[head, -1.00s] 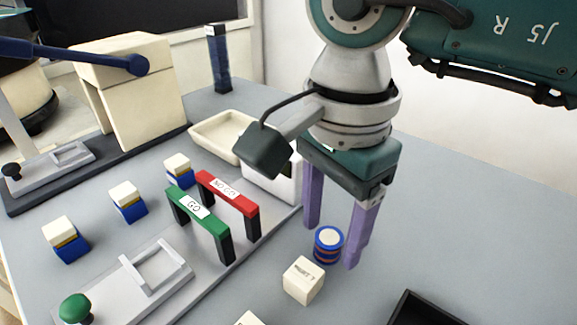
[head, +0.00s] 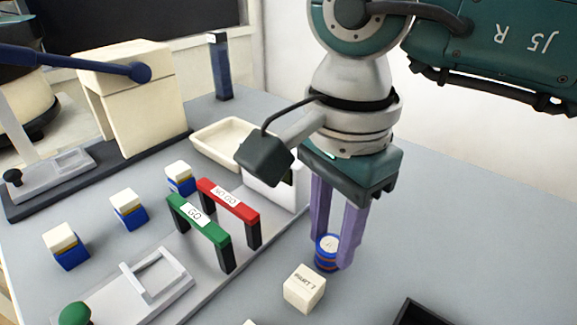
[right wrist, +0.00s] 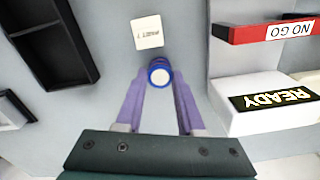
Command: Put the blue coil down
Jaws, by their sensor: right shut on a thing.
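The blue coil (head: 327,252) is a small blue cylinder with orange-brown bands and a pale top. It stands upright between the purple fingers of my right gripper (head: 338,250), which are shut on it. In the right wrist view the coil (right wrist: 160,74) shows between the fingertips. It appears at or just above the grey table; I cannot tell if it touches. My left gripper is not in view.
A cream block marked PART (head: 305,289) stands close in front of the coil. The green GO gate (head: 198,219) and red NO GO gate (head: 228,199) stand to the left. A black tray (head: 425,314) lies at the front right. Table to the right is clear.

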